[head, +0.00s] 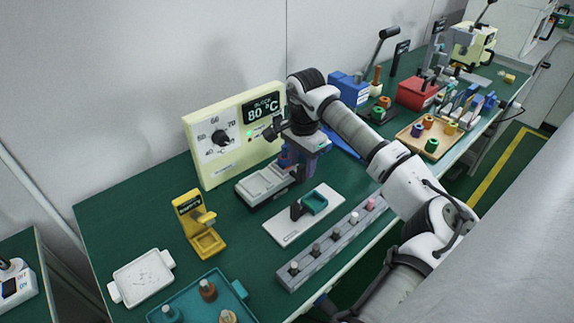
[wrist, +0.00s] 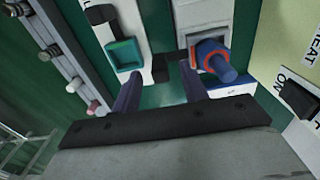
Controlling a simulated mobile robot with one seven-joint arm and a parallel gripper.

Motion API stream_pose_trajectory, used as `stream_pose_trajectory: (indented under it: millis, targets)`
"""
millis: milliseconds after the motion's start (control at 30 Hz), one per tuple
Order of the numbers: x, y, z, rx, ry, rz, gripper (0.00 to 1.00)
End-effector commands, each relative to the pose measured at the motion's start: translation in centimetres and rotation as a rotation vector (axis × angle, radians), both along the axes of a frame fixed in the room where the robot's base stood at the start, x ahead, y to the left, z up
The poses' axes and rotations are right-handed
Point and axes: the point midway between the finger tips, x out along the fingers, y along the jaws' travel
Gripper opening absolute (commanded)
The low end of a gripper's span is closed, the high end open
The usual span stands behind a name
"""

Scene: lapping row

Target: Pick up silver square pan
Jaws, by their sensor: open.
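My gripper (wrist: 157,82) is open, pointing down just right of the pan in the head view. A dark bar (wrist: 166,66) lies near the gap between the fingers; I cannot tell if they touch it. My gripper hides part of the pan's right side.
A blue cylinder with a red ring (wrist: 213,60) is close beside the right finger. A teal square cup (head: 315,202) on a white plate and a grey peg rail (head: 325,250) lie in front. The cream dial panel (head: 205,165) stands behind. A yellow stand (head: 200,225) is at left.

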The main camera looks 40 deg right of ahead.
Motion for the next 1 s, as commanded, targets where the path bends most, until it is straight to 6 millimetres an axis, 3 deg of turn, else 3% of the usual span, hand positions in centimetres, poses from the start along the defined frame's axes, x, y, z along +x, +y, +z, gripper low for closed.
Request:
stream_pose_trajectory:
  millis: [200, 433, 767, 1000]
  targets:
    - [0.0, 0.0, -2.0, 0.000, -0.001, 0.001, 0.44]
    - [0.0, 0.0, -2.2, -0.001, 0.000, 0.001, 0.42]
    - [0.0, 0.0, -2.1, -0.001, 0.000, 0.000, 0.00]
    - [0.0, 0.0, -2.1, -0.001, -0.001, 0.000, 0.00]
